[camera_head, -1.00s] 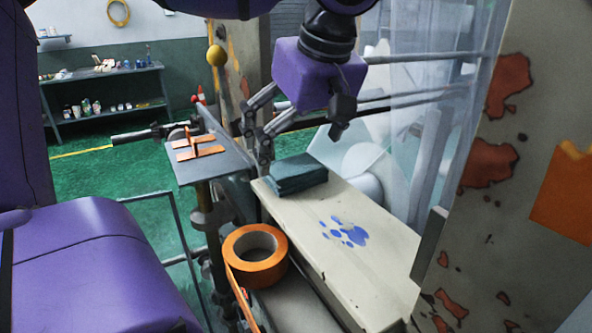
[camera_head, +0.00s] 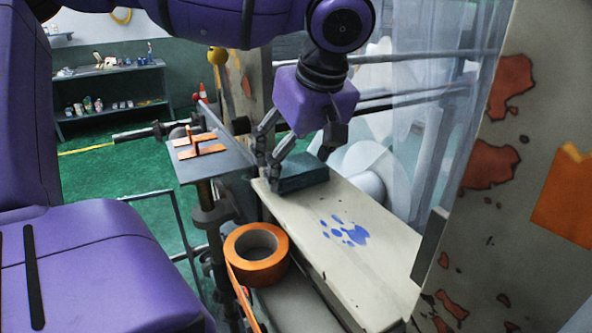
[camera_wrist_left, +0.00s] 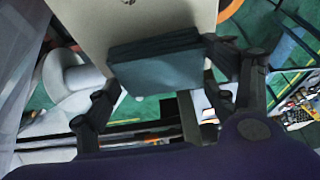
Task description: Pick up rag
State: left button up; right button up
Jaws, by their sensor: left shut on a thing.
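The rag (camera_head: 302,172) is a folded dark teal pad at the far end of a cream board (camera_head: 385,249) with blue spots. It appears to rest on the board; I cannot tell if there is a gap beneath it. My left gripper (camera_head: 273,176) is down at the rag, shut on it. In the left wrist view the rag (camera_wrist_left: 158,66) lies between the two fingers of the left gripper (camera_wrist_left: 163,72), one on each side. My right gripper is not in view.
An orange tape roll (camera_head: 256,254) lies left of the board. A grey plate (camera_head: 214,158) with orange strips stands left of the gripper. A rust-patched pillar (camera_head: 520,220) and a translucent curtain (camera_head: 436,120) bound the right side. Shelves (camera_head: 112,92) stand far back.

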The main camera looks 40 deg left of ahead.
aim_at(292, 160)
pick_arm(q)
jog(key=shift+r, duration=0.5)
notch_tip(292, 160, up, 2)
jog(key=shift+r, duration=0.2)
jog(key=s+a+r+p, duration=0.1)
jog(key=s+r+p, duration=0.1)
jog(key=s+r, duration=0.2)
jog(key=s+a+r+p, duration=0.1)
jog(key=s+r, duration=0.4)
jog(key=s, duration=0.5)
jog(key=shift+a+r+p, duration=0.15)
jog(key=shift+r+p, duration=0.15)
jog(key=shift+p, duration=0.35)
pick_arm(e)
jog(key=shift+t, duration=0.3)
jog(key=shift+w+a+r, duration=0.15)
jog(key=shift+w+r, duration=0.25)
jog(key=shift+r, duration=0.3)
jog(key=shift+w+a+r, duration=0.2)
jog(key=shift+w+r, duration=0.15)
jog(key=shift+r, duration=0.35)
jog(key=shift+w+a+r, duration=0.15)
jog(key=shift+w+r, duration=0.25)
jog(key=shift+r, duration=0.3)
